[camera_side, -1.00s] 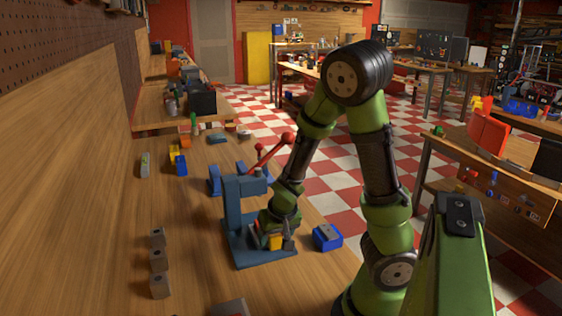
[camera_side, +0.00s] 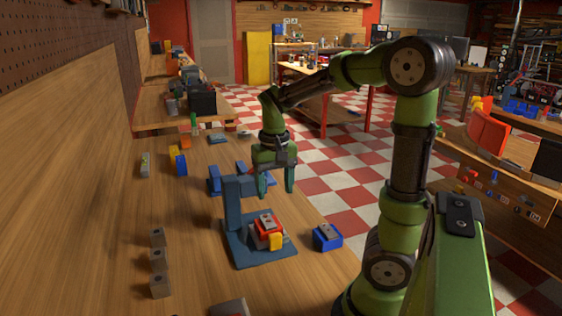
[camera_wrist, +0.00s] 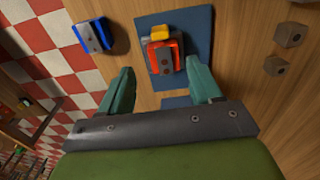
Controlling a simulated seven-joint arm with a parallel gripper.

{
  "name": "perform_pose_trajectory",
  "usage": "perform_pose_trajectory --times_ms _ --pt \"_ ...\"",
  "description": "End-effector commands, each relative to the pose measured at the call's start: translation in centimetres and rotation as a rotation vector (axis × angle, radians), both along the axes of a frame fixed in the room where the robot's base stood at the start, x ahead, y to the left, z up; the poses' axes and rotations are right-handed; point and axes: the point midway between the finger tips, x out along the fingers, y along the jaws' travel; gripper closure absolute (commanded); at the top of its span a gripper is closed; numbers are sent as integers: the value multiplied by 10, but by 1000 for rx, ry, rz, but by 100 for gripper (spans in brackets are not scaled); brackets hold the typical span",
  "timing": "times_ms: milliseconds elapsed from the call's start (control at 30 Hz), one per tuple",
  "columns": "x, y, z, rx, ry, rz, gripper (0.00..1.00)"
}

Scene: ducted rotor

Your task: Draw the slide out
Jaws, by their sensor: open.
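A blue fixture (camera_side: 232,208) with an upright post and flat base stands on the bench in the side view. On its base sits a red block with a dark grey top (camera_side: 266,223) and a yellow piece (camera_side: 275,241) at its front. In the wrist view, the red block (camera_wrist: 165,58) and yellow piece (camera_wrist: 160,33) lie on the blue base plate (camera_wrist: 198,25). I cannot tell which part is the slide. My gripper (camera_side: 276,193) is open and empty, above and behind the red block. Its fingers straddle the red block's line in the wrist view (camera_wrist: 159,72), apart from it.
A blue block with a grey top (camera_side: 327,237) sits right of the fixture. Several grey blocks (camera_side: 158,260) stand in a row at left. Yellow and blue pieces (camera_side: 177,160) lie farther back. Bare bench lies between the row and the fixture.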

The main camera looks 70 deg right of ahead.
Motion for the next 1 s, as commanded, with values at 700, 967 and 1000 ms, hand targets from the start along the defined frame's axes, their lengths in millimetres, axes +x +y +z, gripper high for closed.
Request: perform_pose_trajectory --times_ms 700,967,1000 --pt "-5 2 -99 20 20 -5 36" --pt "-4 1 -143 19 15 -7 36" --pt "-4 2 -147 20 16 -7 36"
